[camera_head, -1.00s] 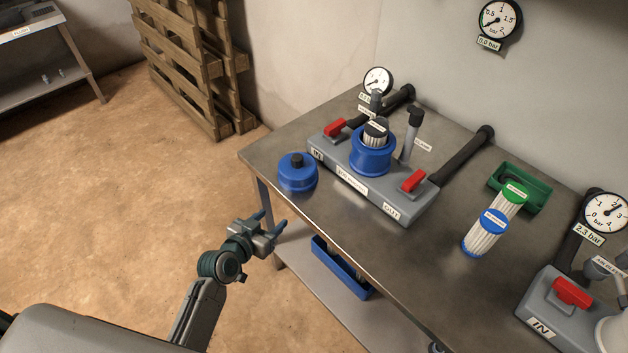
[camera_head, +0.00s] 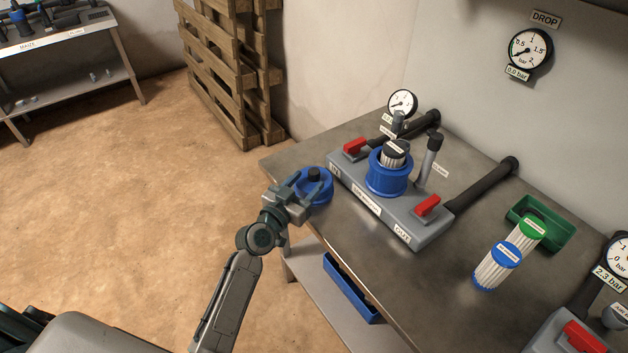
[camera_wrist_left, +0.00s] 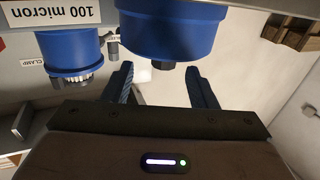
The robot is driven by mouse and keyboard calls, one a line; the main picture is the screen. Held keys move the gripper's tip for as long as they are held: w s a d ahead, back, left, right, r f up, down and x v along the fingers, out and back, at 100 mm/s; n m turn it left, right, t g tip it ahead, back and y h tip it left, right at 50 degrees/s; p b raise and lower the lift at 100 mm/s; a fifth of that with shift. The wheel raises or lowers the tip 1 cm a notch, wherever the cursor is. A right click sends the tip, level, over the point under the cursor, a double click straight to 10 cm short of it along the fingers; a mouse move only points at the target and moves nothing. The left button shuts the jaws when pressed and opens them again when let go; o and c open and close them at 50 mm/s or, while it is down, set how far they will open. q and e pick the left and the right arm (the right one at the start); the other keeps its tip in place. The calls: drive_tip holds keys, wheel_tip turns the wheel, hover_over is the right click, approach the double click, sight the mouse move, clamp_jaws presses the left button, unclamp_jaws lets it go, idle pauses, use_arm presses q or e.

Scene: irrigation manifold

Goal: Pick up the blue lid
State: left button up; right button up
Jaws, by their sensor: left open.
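The blue lid (camera_head: 324,197) stands on the near left corner of the metal bench, with a dark knob on top. My left gripper (camera_head: 305,184) is at the lid, its fingers open and partly covering it. In the left wrist view the picture is upside down; the lid (camera_wrist_left: 168,30) is at the top, and its dark knob (camera_wrist_left: 165,66) shows between the two spread fingertips. There is a gap on both sides of the knob. My right gripper is not in view.
A grey manifold (camera_head: 418,228) with red valve handles and an open blue housing (camera_head: 386,180) holding a cartridge is right of the lid. Blue-capped (camera_head: 507,254) and green-capped (camera_head: 532,227) cartridges and a green tray (camera_head: 561,235) are farther right. A blue bin (camera_head: 350,291) is on the lower shelf.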

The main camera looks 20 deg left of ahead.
sight(310, 175)
use_arm(q)
drive_tip(key=x, duration=0.1)
drive_tip(key=p+x, duration=0.1)
drive_tip(key=x, duration=0.2)
drive_tip(key=shift+w+a+r, duration=0.2)
drive_tip(key=shift+w, duration=0.15)
drive_tip(key=shift+w+f, duration=0.1)
drive_tip(key=shift+w, duration=0.15)
drive_tip(key=c, duration=1.1)
